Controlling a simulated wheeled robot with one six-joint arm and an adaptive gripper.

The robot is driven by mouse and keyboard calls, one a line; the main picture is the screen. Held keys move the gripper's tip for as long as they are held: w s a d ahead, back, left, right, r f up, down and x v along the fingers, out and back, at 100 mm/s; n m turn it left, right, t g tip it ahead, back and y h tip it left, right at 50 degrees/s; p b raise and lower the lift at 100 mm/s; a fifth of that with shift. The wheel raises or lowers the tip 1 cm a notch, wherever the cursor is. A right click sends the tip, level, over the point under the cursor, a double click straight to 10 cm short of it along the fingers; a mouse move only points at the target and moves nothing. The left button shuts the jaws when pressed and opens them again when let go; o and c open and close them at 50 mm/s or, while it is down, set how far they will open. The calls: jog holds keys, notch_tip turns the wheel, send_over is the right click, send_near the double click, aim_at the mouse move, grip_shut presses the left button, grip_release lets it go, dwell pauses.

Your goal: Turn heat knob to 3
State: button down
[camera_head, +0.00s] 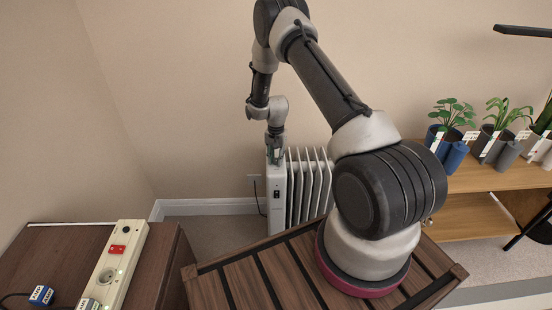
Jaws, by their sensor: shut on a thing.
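The white oil-filled radiator heater (278,213) stands on the floor against the wall, with its fins to the right of its control panel. My gripper (275,155) points down at the top of the control end of the heater. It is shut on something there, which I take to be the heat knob. The knob itself is hidden by the gripper, and its setting cannot be read. A small dark switch shows on the front of the panel below the gripper.
A wooden cabinet (60,245) at the left bears a power strip (115,265) with a red switch. A wooden shelf (465,182) at the right holds several potted plants. A slatted wooden surface (240,278) lies in front.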

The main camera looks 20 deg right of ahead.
aim_at(276, 160)
dwell(0.4)
jog(key=c, duration=1.2)
grip_release()
jog(key=shift+o, duration=0.2)
jog(key=shift+r, duration=0.1)
notch_tip(276, 160, up, 12)
